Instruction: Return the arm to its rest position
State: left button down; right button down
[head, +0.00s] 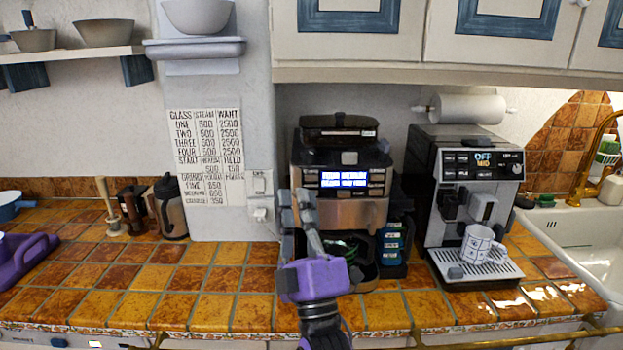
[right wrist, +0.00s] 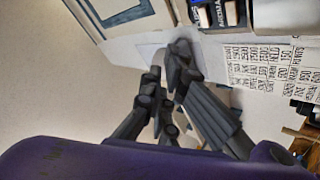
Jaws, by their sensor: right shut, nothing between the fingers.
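My right gripper (head: 295,202), with a purple body and grey fingers, is raised in front of the dark coffee machine (head: 340,150) with the lit blue display. Its fingers point up and are shut with nothing between them. The right wrist view shows the same fingers (right wrist: 166,66) close together and empty, with wall and cabinet beyond. The gripper hides part of the machine's lower front; whether it touches the machine is unclear. My left gripper is not clearly seen.
A patterned mug (head: 479,245) stands on the second coffee machine's (head: 468,165) drip tray. A purple object (head: 28,248), a metal-and-black jug (head: 170,210) and a wooden-handled tool (head: 108,205) stand at left. The tiled counter (head: 180,290) is clear at front left. The sink (head: 580,240) is at right.

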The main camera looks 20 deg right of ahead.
dwell(0.3)
